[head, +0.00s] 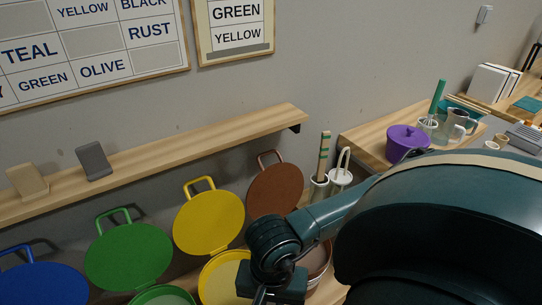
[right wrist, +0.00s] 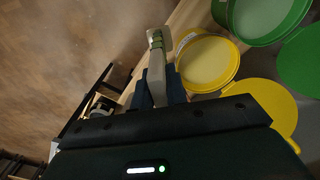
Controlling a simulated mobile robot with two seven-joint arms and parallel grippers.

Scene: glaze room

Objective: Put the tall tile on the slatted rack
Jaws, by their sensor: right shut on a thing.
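In the right wrist view my right gripper (right wrist: 158,88) is shut on a tall, narrow, pale piece with green bands near its far end (right wrist: 156,62), which looks like the tall tile. The piece sticks out beyond the fingertips. In the head view the right hand (head: 272,281) is at the bottom edge, in front of the yellow bucket, and the held piece cannot be made out there. I cannot clearly pick out a slatted rack; a grey ridged object (head: 526,138) lies at the far right, partly cut off. My left gripper is not in view.
Below the hand are open yellow (right wrist: 207,62) and green (right wrist: 262,18) buckets with raised lids. A wall shelf (head: 190,150) holds a beige tile (head: 27,180) and a grey tile (head: 94,160). A purple pot (head: 405,141) stands on the right-hand table. The shelf's right half is clear.

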